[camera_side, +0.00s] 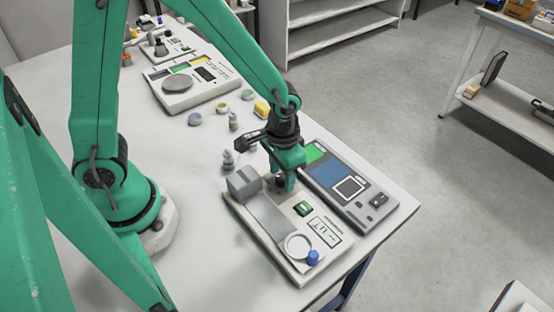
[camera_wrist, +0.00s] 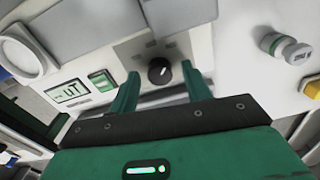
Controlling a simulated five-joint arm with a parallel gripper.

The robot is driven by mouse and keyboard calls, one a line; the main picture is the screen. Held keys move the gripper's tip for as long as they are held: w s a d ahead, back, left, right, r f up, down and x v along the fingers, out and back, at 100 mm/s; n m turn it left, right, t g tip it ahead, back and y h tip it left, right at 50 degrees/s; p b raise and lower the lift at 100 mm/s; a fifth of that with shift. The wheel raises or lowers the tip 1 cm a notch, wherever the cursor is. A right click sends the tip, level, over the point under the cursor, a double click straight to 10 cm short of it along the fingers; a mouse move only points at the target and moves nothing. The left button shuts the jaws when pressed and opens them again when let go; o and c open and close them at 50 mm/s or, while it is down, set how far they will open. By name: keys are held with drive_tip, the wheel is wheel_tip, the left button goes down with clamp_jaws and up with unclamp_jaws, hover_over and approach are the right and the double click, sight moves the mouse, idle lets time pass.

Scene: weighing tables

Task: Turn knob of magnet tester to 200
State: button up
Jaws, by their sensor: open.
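The magnet tester (camera_side: 262,222) is a pale box near the table's front right, with a grey block, a round white dish and a blue cap on top. Its display (camera_wrist: 70,92) shows "uT", and a green switch (camera_wrist: 103,81) sits beside it. The knob (camera_wrist: 160,70) is black and round with a short white mark tilted up and right in the wrist view. My gripper (camera_wrist: 161,75) is open, with its green fingers on either side of the knob and gaps visible. In the side view my gripper (camera_side: 281,183) is low over the tester and mostly hides the knob.
A flat device with green and blue panels (camera_side: 325,172) lies close behind the tester. Small grey weights (camera_side: 228,161) stand at its left; one also shows in the wrist view (camera_wrist: 285,47). A white scale (camera_side: 188,92) stands farther back. The table's front left is bare.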

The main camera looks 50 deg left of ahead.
drive_tip(key=c, duration=1)
drive_tip(key=shift+n, duration=0.4)
drive_tip(key=n, duration=0.3)
drive_tip(key=shift+n, duration=2.5)
drive_tip(key=o, duration=1)
